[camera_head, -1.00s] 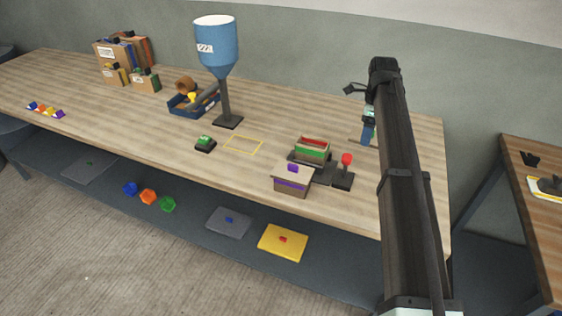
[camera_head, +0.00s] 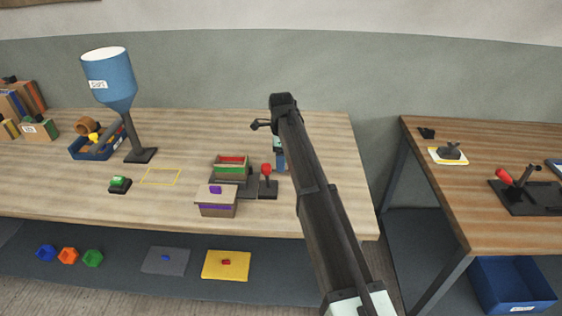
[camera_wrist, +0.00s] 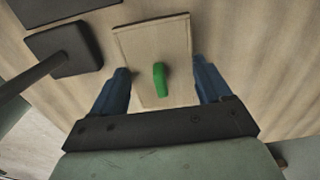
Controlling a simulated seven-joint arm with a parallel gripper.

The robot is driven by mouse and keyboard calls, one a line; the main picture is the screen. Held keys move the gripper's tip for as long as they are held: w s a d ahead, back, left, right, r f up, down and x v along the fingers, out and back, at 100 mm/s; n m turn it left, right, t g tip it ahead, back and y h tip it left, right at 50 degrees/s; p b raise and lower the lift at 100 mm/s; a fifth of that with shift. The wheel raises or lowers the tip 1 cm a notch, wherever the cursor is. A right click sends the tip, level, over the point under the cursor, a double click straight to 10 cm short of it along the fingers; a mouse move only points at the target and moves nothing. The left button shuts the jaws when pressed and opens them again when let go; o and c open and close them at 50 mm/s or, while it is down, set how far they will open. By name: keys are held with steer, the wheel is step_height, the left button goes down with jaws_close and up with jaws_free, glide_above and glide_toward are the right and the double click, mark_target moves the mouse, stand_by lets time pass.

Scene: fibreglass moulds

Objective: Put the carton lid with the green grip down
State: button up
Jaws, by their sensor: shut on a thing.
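The carton lid (camera_wrist: 150,42) is a flat tan panel with a green grip (camera_wrist: 159,80) standing on it. In the wrist view it lies between the two blue fingers of my gripper (camera_wrist: 161,68), which is shut on it. Wood table surface shows around it; I cannot tell whether the lid touches the table. In the head view my gripper (camera_head: 279,160) is low over the right end of the table, beside the red-knobbed lever, and my arm hides the lid there.
A carton with a purple-gripped lid (camera_head: 216,200), an open carton with red and green contents (camera_head: 231,167) and a red-knobbed lever (camera_head: 267,182) stand left of my gripper. A yellow outline (camera_head: 160,177) marks bare table. A blue hopper (camera_head: 110,80) stands farther left.

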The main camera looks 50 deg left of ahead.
steer(key=shift+f, duration=0.85)
steer(key=shift+f, duration=0.15)
steer(key=o, duration=1)
steer(key=shift+c, duration=0.2)
step_height(320, 180, up, 12)
